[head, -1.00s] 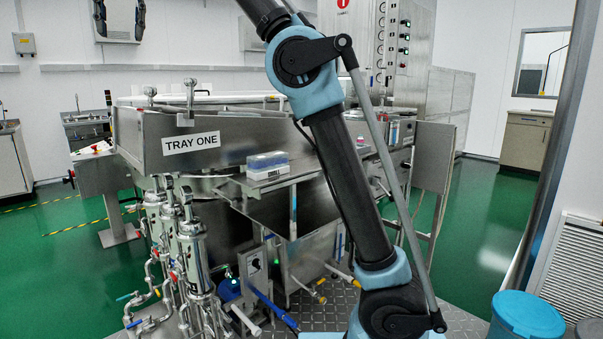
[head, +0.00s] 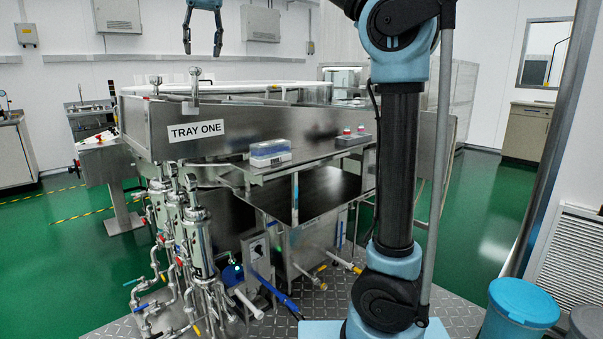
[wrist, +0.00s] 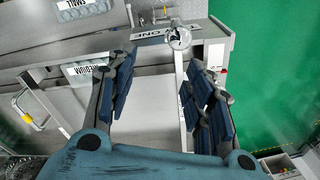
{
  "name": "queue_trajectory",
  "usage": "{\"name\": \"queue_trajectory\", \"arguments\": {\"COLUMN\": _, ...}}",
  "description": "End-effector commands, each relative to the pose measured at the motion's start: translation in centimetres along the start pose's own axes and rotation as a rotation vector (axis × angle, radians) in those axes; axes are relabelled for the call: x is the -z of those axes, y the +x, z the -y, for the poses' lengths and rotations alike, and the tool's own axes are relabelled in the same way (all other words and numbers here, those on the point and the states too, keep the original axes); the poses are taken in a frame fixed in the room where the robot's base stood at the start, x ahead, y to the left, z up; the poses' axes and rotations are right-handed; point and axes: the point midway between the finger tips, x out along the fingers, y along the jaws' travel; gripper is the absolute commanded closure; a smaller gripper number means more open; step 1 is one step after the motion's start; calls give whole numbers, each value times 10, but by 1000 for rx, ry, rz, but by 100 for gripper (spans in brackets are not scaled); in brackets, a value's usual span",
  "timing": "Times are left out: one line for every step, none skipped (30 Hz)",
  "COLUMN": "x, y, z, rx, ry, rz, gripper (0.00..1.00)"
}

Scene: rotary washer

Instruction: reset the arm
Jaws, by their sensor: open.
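My gripper (head: 202,50) hangs at the top of the head view, fingers pointing down and spread apart, with nothing between them. It appears above the metal tray unit labelled TRAY ONE (head: 245,117), clear of it in the picture. My arm's dark link stands nearly upright right of centre; its upper part leaves the frame. In the wrist view my gripper (wrist: 160,72) shows two blue-padded fingers wide apart and empty. Beyond them lie grey metal surfaces and a round metal knob (wrist: 179,38).
A blue-and-clear box (head: 270,152) and a grey rack with red-topped items (head: 352,138) sit on the washer's dark ledge. Metal cylinders and pipes (head: 190,225) stand front left. A blue-lidded bin (head: 524,302) is front right. Green floor is open on both sides.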

Motion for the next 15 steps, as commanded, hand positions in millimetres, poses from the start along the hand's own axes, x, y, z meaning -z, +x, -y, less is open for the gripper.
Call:
{"name": "queue_trajectory", "arguments": {"x": 2, "y": 8, "z": -22, "rx": -2, "ry": 18, "rz": -7, "gripper": 53}}
{"name": "queue_trajectory", "arguments": {"x": 2, "y": 13, "z": -34, "rx": -4, "ry": 25, "rz": -11, "gripper": 53}}
{"name": "queue_trajectory", "arguments": {"x": 3, "y": 21, "z": -50, "rx": -5, "ry": 34, "rz": -17, "gripper": 53}}
{"name": "queue_trajectory", "arguments": {"x": 3, "y": 26, "z": -62, "rx": -7, "ry": 40, "rz": -21, "gripper": 53}}
{"name": "queue_trajectory", "arguments": {"x": 2, "y": 32, "z": -74, "rx": -8, "ry": 48, "rz": -26, "gripper": 53}}
{"name": "queue_trajectory", "arguments": {"x": 1, "y": 41, "z": -89, "rx": -10, "ry": 56, "rz": -31, "gripper": 53}}
{"name": "queue_trajectory", "arguments": {"x": 0, "y": 47, "z": -101, "rx": -12, "ry": 63, "rz": -36, "gripper": 53}}
{"name": "queue_trajectory", "arguments": {"x": -2, "y": 54, "z": -113, "rx": -14, "ry": 70, "rz": -40, "gripper": 53}}
{"name": "queue_trajectory", "arguments": {"x": -5, "y": 63, "z": -128, "rx": -16, "ry": 78, "rz": -45, "gripper": 53}}
{"name": "queue_trajectory", "arguments": {"x": -8, "y": 70, "z": -140, "rx": -18, "ry": 85, "rz": -49, "gripper": 53}}
{"name": "queue_trajectory", "arguments": {"x": -11, "y": 78, "z": -152, "rx": -21, "ry": 92, "rz": -52, "gripper": 53}}
{"name": "queue_trajectory", "arguments": {"x": -15, "y": 88, "z": -167, "rx": -24, "ry": 101, "rz": -57, "gripper": 53}}
{"name": "queue_trajectory", "arguments": {"x": -19, "y": 96, "z": -178, "rx": -26, "ry": 107, "rz": -61, "gripper": 53}}
{"name": "queue_trajectory", "arguments": {"x": -23, "y": 104, "z": -189, "rx": -28, "ry": 115, "rz": -65, "gripper": 53}}
{"name": "queue_trajectory", "arguments": {"x": -29, "y": 116, "z": -204, "rx": -31, "ry": 123, "rz": -69, "gripper": 53}}
